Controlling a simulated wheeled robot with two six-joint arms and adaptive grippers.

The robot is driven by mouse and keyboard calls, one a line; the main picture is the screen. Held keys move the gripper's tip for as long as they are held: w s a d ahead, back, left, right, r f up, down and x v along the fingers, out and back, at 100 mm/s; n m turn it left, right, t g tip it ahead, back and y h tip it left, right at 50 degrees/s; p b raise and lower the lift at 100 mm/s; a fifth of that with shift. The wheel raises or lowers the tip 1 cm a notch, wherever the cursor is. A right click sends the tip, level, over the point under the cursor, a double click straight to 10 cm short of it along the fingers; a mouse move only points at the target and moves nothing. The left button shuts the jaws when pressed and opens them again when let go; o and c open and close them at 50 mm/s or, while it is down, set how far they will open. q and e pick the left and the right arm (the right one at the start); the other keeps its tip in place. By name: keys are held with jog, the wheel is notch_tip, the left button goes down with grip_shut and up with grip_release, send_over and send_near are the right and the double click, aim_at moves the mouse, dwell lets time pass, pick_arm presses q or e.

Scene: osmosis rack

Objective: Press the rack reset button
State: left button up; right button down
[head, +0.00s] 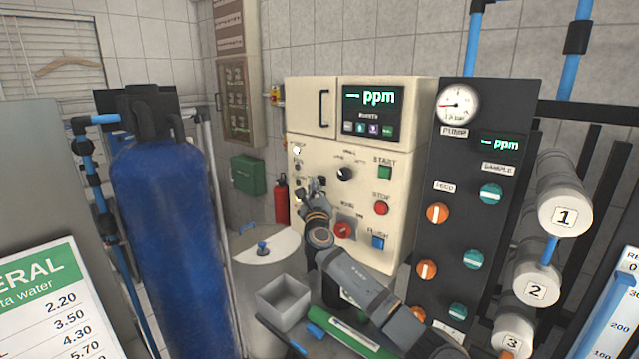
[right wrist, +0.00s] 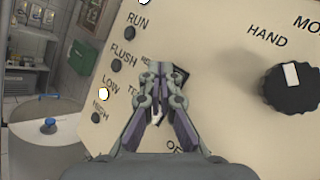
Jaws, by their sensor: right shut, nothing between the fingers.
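The rack's cream control panel (head: 330,160) stands in the middle of the head view. My right gripper (head: 308,188) is in front of its lower left part, fingers shut and empty. In the right wrist view the shut fingertips (right wrist: 158,70) are over a dark-framed switch (right wrist: 181,76), which they partly cover. I cannot tell whether they touch it. Letters beside it are cut off by the fingers, and no label reading reset is clear. My left gripper is not in view.
The panel also carries a black knob (head: 345,174), green START (head: 385,173), red STOP (head: 381,208), a red mushroom button (head: 343,230) and blue FLUSH (head: 378,242). A lit lamp (right wrist: 103,94) sits by LOW. A blue tank (head: 175,230) stands left; a valve panel (head: 470,200) stands right.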

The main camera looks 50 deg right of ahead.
jog(key=shift+d, duration=0.45)
dwell(0.5)
jog(key=shift+a, duration=0.15)
jog(key=shift+a+p, duration=0.5)
jog(key=shift+a, duration=0.2)
jog(key=a, duration=0.1)
jog(key=a+p, duration=0.1)
jog(key=a, duration=0.1)
jog(key=a+p, duration=0.1)
jog(key=a, duration=0.1)
jog(key=shift+s, duration=0.25)
jog(key=shift+f, duration=0.1)
dwell(0.6)
